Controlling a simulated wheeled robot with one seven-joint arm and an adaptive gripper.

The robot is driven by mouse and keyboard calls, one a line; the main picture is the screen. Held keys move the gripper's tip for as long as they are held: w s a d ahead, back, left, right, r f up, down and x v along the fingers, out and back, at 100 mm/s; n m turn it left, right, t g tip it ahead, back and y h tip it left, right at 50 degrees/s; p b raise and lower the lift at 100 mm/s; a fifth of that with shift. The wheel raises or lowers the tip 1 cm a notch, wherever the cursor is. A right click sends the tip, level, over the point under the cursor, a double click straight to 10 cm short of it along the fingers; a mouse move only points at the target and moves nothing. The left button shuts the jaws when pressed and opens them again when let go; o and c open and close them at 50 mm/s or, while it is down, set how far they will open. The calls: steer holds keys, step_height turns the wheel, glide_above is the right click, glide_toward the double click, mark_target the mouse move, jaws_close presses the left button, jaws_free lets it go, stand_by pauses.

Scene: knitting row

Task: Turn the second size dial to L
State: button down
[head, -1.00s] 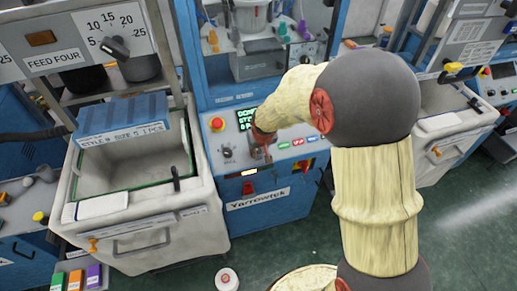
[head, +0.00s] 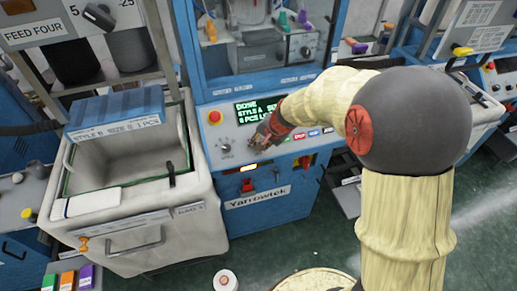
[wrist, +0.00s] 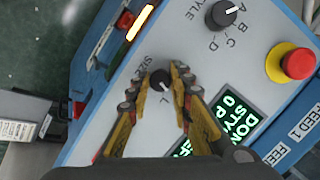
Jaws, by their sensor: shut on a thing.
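The size dial (wrist: 158,80) is a small black knob on the blue-and-white machine's control panel, with SIZE printed beside it and an L near its rim. My gripper (wrist: 163,82) is shut on it, with one orange-and-black finger on each side. A pale mark on the knob appears to face the L side, but it is too small to be sure. In the head view my gripper (head: 268,143) is at the panel, right of the style dial (head: 225,145), and hides the size dial.
The style dial also shows in the wrist view (wrist: 223,13). A red stop button (head: 214,116) and a green-lit display (head: 258,111) reading DONE are on the same panel.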

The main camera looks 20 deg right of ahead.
steer(key=m+t+y+b, duration=0.1)
steer(key=m+b, duration=0.3)
steer(key=m, duration=0.1)
steer(key=shift+s+f+m, duration=0.1)
steer(key=shift+f+m, duration=0.05)
steer(key=shift+m, duration=0.55)
steer(key=c, duration=1.7)
jaws_free()
steer(key=shift+o, duration=0.4)
steer(key=v, duration=1.2)
steer(key=shift+s, duration=0.15)
steer(key=shift+d, duration=0.1)
